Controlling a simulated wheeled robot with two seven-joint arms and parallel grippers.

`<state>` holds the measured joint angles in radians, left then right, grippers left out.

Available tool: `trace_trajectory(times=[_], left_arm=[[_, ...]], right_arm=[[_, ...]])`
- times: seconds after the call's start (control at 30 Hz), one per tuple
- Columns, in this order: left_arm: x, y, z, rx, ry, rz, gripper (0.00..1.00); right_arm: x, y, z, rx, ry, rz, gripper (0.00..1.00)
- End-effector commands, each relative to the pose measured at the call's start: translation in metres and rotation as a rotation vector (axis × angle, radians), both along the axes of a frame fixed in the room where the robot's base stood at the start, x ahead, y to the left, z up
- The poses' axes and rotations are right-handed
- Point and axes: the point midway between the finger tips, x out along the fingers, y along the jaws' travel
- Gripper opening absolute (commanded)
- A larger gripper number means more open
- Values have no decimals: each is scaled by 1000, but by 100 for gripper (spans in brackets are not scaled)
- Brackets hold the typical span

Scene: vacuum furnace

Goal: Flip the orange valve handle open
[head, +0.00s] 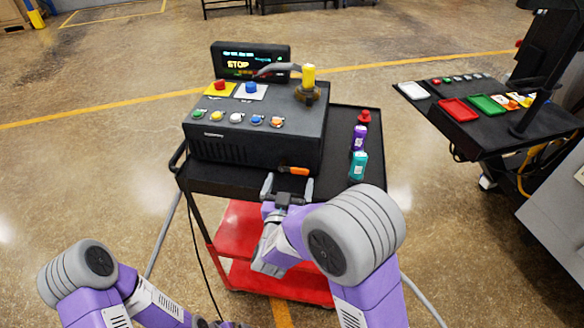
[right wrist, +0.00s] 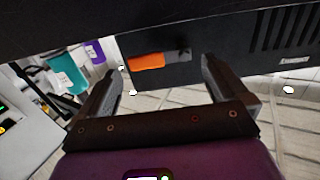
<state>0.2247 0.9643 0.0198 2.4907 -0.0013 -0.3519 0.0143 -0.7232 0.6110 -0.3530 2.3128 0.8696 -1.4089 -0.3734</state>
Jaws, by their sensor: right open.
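The orange valve handle (head: 299,171) is a short, flat lever low on the front right of the black control box (head: 215,148). In the right wrist view the handle (right wrist: 147,62) lies roughly level across a dark mount on the box's wall. My right gripper (head: 288,187) is open and empty, just in front of the handle and apart from it. In the right wrist view the handle shows between and beyond the open fingers (right wrist: 160,76), nearer the left finger. My left arm shows at the lower left, but its gripper is out of frame.
The box stands on a black cart (head: 345,120) with a red lower shelf (head: 238,222). A teal bottle (head: 358,167), a purple bottle (head: 358,138) and a red object (head: 364,117) stand right of it. A yellow-topped lever (head: 308,77) rises from the box. A second table stands right.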

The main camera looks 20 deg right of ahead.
Motion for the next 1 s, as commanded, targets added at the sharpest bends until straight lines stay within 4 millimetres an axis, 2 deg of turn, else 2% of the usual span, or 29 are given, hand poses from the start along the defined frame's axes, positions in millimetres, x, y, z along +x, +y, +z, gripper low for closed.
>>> trace_trajectory(times=[0.1,0.3,0.47,0.7,0.77,1.0], left_arm=[[0,0,-1,0,0,0,100],[0,0,-2,0,0,0,100],[0,0,-2,0,0,0,100],[0,0,-2,0,0,0,100],[0,0,-2,0,0,0,100],[0,0,-2,0,0,0,100]], right_arm=[[19,-10,-1,0,1,-4,100],[44,-21,-1,0,3,-1,100],[52,-25,-1,-1,4,1,100],[53,-25,-1,0,4,2,100],[53,-25,-1,0,4,2,92],[53,-25,-1,0,4,2,56]])
